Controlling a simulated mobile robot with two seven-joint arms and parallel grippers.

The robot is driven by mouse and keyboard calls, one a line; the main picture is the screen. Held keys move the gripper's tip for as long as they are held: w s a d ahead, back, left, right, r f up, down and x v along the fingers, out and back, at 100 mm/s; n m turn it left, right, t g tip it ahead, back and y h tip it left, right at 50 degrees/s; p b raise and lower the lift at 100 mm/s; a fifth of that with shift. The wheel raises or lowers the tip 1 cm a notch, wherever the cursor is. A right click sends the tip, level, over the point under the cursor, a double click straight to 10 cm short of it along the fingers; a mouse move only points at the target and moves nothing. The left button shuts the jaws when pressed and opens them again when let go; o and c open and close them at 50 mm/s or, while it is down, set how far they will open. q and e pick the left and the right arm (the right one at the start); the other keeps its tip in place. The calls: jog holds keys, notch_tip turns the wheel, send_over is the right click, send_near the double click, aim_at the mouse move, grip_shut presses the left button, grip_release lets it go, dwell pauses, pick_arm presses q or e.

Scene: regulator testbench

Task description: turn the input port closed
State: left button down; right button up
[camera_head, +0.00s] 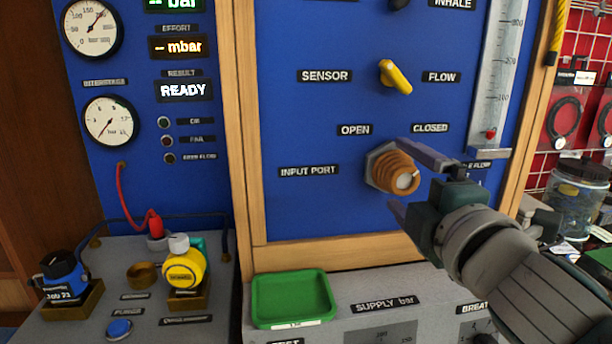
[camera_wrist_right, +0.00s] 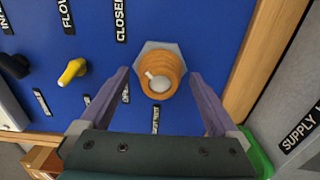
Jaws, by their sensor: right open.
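The input port (camera_head: 393,168) is an orange-brown ribbed knob on a grey hexagonal base, on the blue panel below the OPEN label (camera_head: 355,130) and CLOSED label (camera_head: 430,128). Its front has a pale round centre. In the right wrist view the knob (camera_wrist_right: 162,82) shows a small pale pointer on that centre. My right gripper (camera_head: 396,172) is open, with one finger above the knob and one below it in the head view. In the wrist view the fingers stand on both sides of the knob with gaps. My left gripper is out of view.
A yellow selector (camera_head: 396,77) sits above, between SENSOR and FLOW. A flow tube (camera_head: 493,70) stands at the right. A green tray (camera_head: 291,298) lies below on the grey bench. A wooden frame strip (camera_head: 335,251) runs under the panel, close to my gripper.

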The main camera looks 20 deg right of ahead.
jog(key=b+v, duration=0.1)
jog(key=v, duration=0.9)
jog(key=shift+b, duration=0.4)
jog(key=shift+w, duration=0.1)
